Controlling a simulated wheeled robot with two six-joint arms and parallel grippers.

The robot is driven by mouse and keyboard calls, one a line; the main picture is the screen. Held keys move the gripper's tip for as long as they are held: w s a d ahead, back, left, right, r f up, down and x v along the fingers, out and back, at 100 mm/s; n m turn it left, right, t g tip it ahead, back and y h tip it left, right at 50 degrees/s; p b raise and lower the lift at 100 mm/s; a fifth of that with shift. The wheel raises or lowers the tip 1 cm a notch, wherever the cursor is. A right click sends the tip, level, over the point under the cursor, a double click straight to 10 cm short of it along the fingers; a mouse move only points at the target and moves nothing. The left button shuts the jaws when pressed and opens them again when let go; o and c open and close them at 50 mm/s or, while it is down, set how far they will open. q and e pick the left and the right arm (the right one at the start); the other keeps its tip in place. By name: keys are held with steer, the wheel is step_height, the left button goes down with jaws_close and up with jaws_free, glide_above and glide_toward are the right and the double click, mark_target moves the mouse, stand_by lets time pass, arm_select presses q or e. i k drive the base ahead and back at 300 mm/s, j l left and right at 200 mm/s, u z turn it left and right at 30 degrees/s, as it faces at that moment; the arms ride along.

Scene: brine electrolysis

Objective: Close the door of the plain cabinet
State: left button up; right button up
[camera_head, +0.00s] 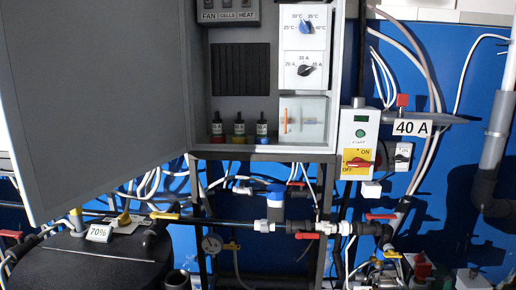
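The plain cabinet (199,120) stands in the middle of the view. Its large grey door (95,90) is swung wide open to the left, so the inside shows. The door's inner face fills much of the left of the view. Inside the cabinet are a dark vented panel (241,69), a white panel with two knobs (304,45), several small dark bottles (262,128) and a clear-fronted box (301,120). Neither of my grippers is in view.
A black tank (90,265) with a 70% tag (99,233) stands below the door. Pipes and valves (303,227) run under the cabinet. A white switch box (358,145) and a 40 A sign (412,128) are to the right.

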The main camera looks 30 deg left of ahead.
mark_target(92, 102)
steer(key=k+j, duration=0.15)
steer(key=j, duration=0.25)
steer(key=k+j, duration=0.1)
steer(key=j, duration=0.25)
steer(key=k+j+z, duration=0.1)
steer(key=j, duration=0.3)
steer(key=k+j, duration=0.2)
steer(key=j, duration=0.15)
steer(key=k+j, duration=0.15)
steer(key=j, duration=0.2)
steer(key=k+j+z, duration=0.1)
steer(key=j, duration=1.15)
steer(key=k+j+z, duration=0.15)
steer(key=j, duration=1.6)
